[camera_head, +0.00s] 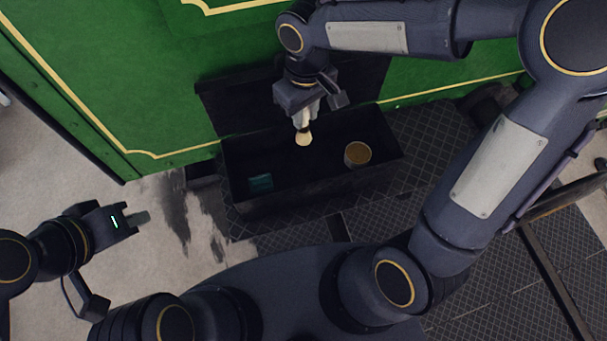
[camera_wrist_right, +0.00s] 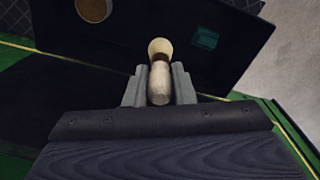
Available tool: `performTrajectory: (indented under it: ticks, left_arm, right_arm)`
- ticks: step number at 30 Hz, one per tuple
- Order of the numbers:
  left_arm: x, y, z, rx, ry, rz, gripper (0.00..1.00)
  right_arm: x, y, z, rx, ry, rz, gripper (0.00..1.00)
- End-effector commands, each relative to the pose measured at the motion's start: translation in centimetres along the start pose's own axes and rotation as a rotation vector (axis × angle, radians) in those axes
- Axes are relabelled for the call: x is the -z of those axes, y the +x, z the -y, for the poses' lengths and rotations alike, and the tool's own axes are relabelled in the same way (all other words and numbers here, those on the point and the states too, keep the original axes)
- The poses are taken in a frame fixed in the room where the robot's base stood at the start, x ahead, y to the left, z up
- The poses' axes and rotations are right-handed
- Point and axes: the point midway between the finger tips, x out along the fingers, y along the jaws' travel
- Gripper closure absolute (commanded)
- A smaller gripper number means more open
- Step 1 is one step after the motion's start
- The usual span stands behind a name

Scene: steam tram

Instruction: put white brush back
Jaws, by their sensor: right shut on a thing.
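The white brush (camera_head: 304,138) is a short pale brush with a cream head and a dark band. My right gripper (camera_head: 305,112) is shut on its handle and holds it over the dark open box (camera_head: 290,197), with the head pointing down. In the right wrist view the pale rounded handle of the brush (camera_wrist_right: 159,84) sits between the fingertips (camera_wrist_right: 159,90), its flared head beyond. My left gripper (camera_head: 142,218) is at the lower left, away from the box, over the pale floor; its finger gap is not clear.
Inside the box a round tin with a tan top (camera_head: 358,153) stands at the right and a small teal item (camera_head: 261,183) lies at the left. A green panel with yellow lines (camera_head: 120,70) rises behind. Dark tread plate (camera_head: 440,150) lies to the right.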

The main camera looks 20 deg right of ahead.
Motion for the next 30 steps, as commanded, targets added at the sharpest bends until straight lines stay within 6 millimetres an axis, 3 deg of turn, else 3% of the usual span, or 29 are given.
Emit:
performTrajectory:
  ticks: [3, 8, 18, 30]
  left_arm:
    - [-0.9, 1.8, 0.8, 0.0, 0.0, 0.0, 1.0]
    - [-1.5, 3.0, 1.4, 0.0, 0.0, 0.0, 1.0]
    - [-1.3, 2.6, 1.2, 0.0, 0.0, 0.0, 1.0]
    - [-1.2, 2.4, 1.1, 0.0, 0.0, 0.0, 1.0]
  right_arm:
    - [-0.1, 3.5, 0.0, 0.001, 0.001, 0.003, 1.0]
    - [-0.2, 6.3, 0.0, 0.0, 0.001, 0.003, 1.0]
    - [-0.4, 11.8, 0.1, 0.002, -0.001, 0.005, 1.0]
    - [-0.5, 16.4, 0.1, 0.001, 0.0, 0.004, 1.0]
